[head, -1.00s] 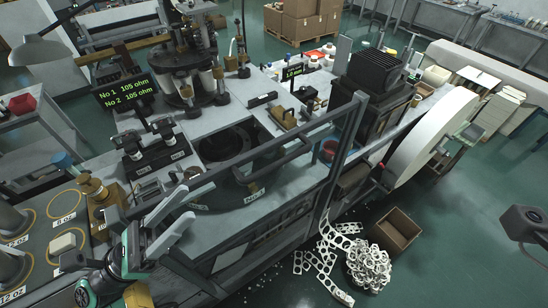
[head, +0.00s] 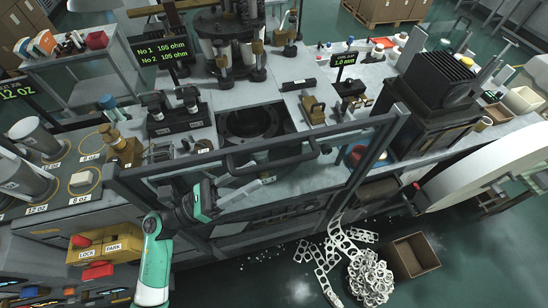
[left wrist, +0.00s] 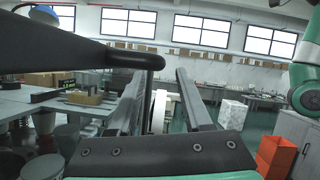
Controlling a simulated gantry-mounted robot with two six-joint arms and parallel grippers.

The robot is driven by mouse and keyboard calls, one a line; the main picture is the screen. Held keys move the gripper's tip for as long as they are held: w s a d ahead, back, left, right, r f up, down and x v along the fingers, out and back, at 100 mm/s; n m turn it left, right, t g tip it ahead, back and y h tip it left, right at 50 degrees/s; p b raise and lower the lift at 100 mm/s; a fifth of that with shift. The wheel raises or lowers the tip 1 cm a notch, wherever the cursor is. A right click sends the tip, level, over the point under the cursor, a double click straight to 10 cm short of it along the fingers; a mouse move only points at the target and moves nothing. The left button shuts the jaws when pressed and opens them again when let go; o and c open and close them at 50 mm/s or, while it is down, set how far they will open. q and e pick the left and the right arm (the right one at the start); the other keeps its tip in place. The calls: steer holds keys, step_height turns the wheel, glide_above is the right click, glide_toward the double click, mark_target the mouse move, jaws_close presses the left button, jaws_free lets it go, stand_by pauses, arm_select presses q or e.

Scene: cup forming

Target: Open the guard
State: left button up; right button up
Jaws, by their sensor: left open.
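The guard (head: 366,165) is a grey metal frame standing across the front of the machine. Its dark handle (head: 275,162) is a bar with bent ends along the upper rail. My left gripper (head: 262,188) is open in front of the guard, just below the handle in the head view. In the left wrist view the handle (left wrist: 85,54) crosses the upper left, close to the camera. Its bent end appears between the two grey fingers of my left gripper (left wrist: 160,100). I cannot tell whether they touch it. My right gripper is not in view.
A yellow lock and park box (head: 103,248) is at the lower left. A round forming opening (head: 250,122) lies behind the guard. Punched strip scrap (head: 370,275) and a cardboard box (head: 412,255) are on the floor. A large white reel (head: 470,165) stands at right.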

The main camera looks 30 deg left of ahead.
mark_target(263, 170)
arm_select(q)
steer(key=p+x, duration=0.1)
steer(key=x, duration=0.5)
steer(key=shift+w+d, duration=0.15)
jaws_close()
stand_by(1.1)
